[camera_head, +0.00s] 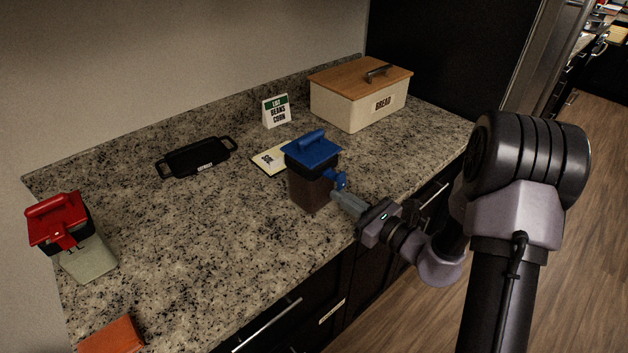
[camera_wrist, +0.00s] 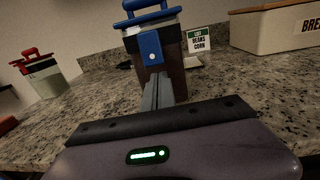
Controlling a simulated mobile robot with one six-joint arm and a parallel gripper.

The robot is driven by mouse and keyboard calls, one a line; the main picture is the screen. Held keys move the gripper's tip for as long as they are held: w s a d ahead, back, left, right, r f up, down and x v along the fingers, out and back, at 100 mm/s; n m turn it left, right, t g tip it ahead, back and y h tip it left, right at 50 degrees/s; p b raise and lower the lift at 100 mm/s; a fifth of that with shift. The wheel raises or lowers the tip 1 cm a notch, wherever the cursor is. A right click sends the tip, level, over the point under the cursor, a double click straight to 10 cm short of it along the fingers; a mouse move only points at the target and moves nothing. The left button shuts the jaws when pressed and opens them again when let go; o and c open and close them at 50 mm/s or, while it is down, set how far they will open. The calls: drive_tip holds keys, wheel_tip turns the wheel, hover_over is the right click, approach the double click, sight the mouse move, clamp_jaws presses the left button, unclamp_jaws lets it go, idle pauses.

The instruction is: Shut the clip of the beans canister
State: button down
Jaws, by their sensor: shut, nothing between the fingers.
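A canister with a blue lid (camera_head: 313,150) and dark brown contents stands near the counter's front edge; no name shows on it. Its blue clip (camera_head: 339,179) sticks out from the side facing my gripper, and it also shows in the wrist view (camera_wrist: 150,47). My gripper (camera_head: 336,197) is shut and empty, its fingers pointing at the canister just below the clip. I cannot tell whether the fingertips touch it. A second canister with a red lid (camera_head: 58,218) and pale contents stands at the far left, its red clip (camera_head: 64,241) on the front.
A bread box (camera_head: 350,108), a small sign reading "LIST BEANS CORN" (camera_head: 276,112), a pale card or board (camera_head: 268,162) and a black tray (camera_head: 197,158) stand or lie behind. An orange item (camera_head: 111,336) is at the front left. The counter between the canisters is clear.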

sight(343, 175)
drive_tip(key=shift+r, duration=0.1)
drive_tip(key=shift+r+p, duration=3.2)
drive_tip(key=shift+r, duration=0.8)
drive_tip(key=shift+f+b, duration=0.75)
drive_tip(key=shift+f, duration=0.05)
drive_tip(key=b+v, duration=0.1)
drive_tip(key=v, duration=0.6)
drive_tip(key=shift+b, duration=0.3)
drive_tip(key=shift+r, duration=0.1)
